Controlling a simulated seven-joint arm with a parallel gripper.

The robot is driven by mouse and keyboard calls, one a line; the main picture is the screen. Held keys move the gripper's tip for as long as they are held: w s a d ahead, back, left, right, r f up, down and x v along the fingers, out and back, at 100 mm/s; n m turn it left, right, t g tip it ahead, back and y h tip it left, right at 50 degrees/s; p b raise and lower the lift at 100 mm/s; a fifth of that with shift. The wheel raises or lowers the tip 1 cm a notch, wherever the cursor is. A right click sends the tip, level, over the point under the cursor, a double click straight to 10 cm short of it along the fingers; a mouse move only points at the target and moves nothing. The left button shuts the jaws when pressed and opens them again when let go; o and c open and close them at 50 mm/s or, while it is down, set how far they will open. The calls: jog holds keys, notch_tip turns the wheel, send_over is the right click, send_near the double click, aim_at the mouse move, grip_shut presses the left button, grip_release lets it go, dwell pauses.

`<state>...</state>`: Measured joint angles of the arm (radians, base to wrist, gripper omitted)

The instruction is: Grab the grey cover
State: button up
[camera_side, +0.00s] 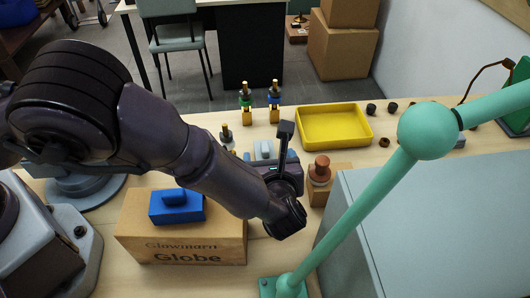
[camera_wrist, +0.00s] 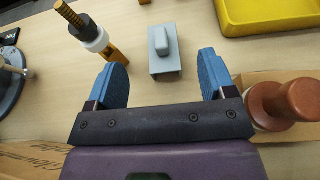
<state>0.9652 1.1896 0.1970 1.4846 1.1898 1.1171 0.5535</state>
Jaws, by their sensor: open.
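The grey cover (camera_wrist: 164,52) is a small light-grey block with a raised ridge on top. It sits on the wooden table, ahead of my gripper (camera_wrist: 163,64) and between the lines of its two blue fingers in the wrist view. My gripper is open and empty, with its fingers spread wider than the cover. In the side view the grey cover (camera_side: 263,149) shows just beyond my gripper, partly hidden by it. I cannot tell the exact height of the fingers over the table.
A copper-coloured knob (camera_wrist: 290,100) stands close right of my gripper, a brass-threaded post (camera_wrist: 85,30) to the left. A yellow tray (camera_side: 334,126) lies behind. A blue cover (camera_side: 177,207) rests on a cardboard box (camera_side: 180,240). A green lamp arm (camera_side: 360,215) rises at right.

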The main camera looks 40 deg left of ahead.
aim_at(265, 147)
jog(key=x, duration=0.7)
jog(key=shift+w+a+f, duration=0.15)
jog(key=shift+a+f, duration=0.05)
jog(key=shift+f, duration=0.15)
jog(key=c, duration=1)
jog(key=shift+c, duration=0.2)
